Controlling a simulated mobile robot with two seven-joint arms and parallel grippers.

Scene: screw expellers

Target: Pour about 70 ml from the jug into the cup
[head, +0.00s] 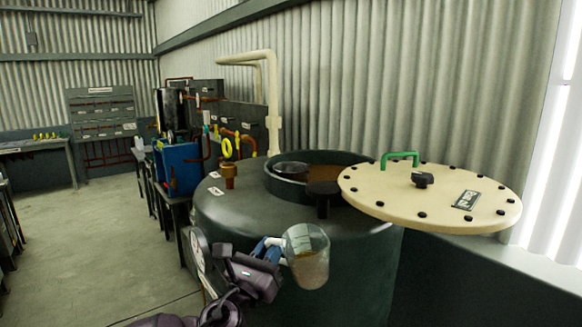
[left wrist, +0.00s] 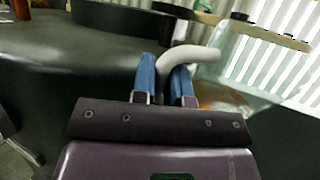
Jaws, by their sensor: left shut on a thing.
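The jug (head: 308,262) is a clear vessel with brownish liquid in its lower part. My left gripper (head: 273,247) is shut on the jug's pale handle and holds it in front of the dark tank, close to upright. In the left wrist view the blue fingers (left wrist: 166,78) close around the white handle (left wrist: 188,54), with the clear jug wall (left wrist: 232,50) to the right. A small brown cup-shaped thing (head: 229,176) stands on the tank top at left; I cannot tell whether it is the cup. My right gripper is out of view.
The big dark tank (head: 235,215) has a raised round opening (head: 345,158) and a cream bolted lid (head: 385,188) with a green handle, swung to the right. A black knob (head: 323,190) stands by the opening. Blue equipment (head: 180,168) stands at left, with open floor (head: 100,225) beyond.

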